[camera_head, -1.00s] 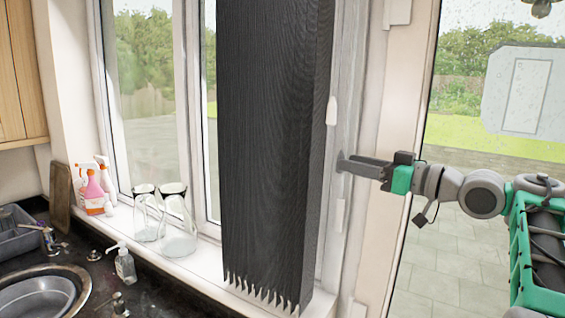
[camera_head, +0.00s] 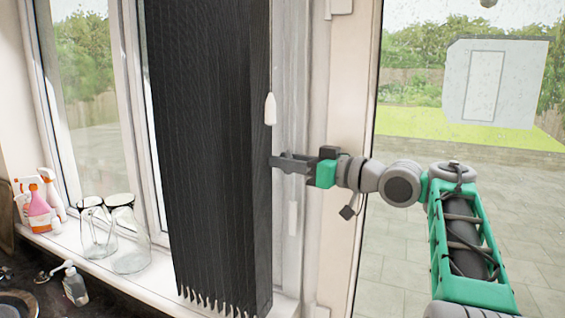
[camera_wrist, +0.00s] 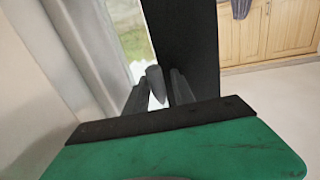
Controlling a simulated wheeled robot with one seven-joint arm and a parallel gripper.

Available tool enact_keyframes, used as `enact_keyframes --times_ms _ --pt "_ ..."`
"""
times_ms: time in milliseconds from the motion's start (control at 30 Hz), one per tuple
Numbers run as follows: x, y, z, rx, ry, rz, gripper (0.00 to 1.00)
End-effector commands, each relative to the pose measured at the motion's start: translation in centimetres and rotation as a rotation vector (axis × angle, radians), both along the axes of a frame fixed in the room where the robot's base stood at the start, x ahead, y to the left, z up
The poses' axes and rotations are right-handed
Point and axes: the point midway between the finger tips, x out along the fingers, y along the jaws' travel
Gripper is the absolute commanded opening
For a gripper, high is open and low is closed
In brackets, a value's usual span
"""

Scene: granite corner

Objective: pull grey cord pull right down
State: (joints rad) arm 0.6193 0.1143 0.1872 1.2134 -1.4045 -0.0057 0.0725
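Two small cord pulls show beside the dark blind (camera_head: 212,150). One is a pale pull (camera_head: 270,108) at the blind's right edge. A fainter, greyish pull (camera_head: 293,218) shows lower and further right against the window frame. My gripper (camera_head: 276,164) points left, between the two in height, with its tips at the blind's right edge. In the wrist view my gripper (camera_wrist: 157,93) has its fingers apart.
The window frame and sill run behind the blind. Two glass jugs (camera_head: 130,250), spray bottles (camera_head: 38,205) and a soap dispenser (camera_head: 75,287) stand to the left. Glass with a patio outside lies right of the frame.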

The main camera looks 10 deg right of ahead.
Motion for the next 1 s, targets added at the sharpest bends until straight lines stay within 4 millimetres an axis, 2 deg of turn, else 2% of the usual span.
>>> enact_keyframes --times_ms 67,333,1000 --pt "0.07 -0.1 -0.04 0.001 0.001 0.0 0.22" --pt "0.14 -0.24 -0.09 0.001 0.001 0.0 0.0" --pt "0.11 -0.23 -0.06 0.001 0.001 -0.001 0.0"
